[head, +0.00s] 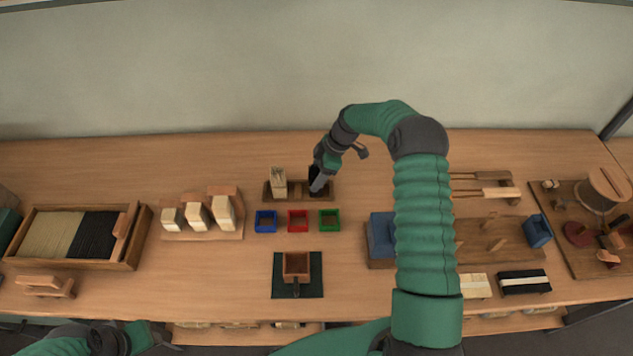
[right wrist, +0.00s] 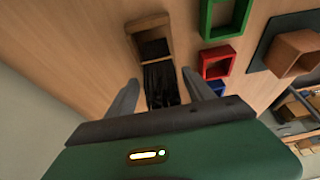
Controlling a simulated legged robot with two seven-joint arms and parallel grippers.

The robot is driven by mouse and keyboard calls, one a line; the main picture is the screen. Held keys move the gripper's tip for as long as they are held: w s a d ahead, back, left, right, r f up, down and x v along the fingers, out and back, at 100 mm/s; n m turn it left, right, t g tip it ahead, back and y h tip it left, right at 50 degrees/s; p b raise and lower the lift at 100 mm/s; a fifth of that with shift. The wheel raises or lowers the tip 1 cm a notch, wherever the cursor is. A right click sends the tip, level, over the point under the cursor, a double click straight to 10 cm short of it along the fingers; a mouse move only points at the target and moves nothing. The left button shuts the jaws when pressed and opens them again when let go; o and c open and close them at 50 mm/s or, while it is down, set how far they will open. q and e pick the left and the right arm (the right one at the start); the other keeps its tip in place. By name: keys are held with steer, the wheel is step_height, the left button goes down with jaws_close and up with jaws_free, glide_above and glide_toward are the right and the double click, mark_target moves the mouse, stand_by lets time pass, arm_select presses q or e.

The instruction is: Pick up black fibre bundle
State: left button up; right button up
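The black fibre bundle (right wrist: 161,86) stands in a wooden holder (right wrist: 149,27) and lies between the fingers of my right gripper (right wrist: 160,78) in the right wrist view. The fingers are apart, with a gap visible on each side of the bundle. In the head view my right gripper (head: 320,182) is over the right end of the holder (head: 297,197) and partly hides the dark bundle (head: 314,176). A pale bundle (head: 279,182) stands at the holder's left end. My left gripper (head: 150,336) is low at the left, away from the bundle; its fingers are unclear.
Blue (head: 266,221), red (head: 298,221) and green (head: 329,220) trays stand just in front of the holder. A wooden box (head: 296,266) sits on a dark mat nearer me. Pale blocks (head: 197,216) stand left. Bare tabletop lies behind the holder.

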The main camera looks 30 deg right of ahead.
steer(key=shift+a, duration=0.25)
steer(key=c, duration=1.2)
steer(key=shift+d, duration=0.15)
jaws_close()
steer(key=shift+r, duration=0.15)
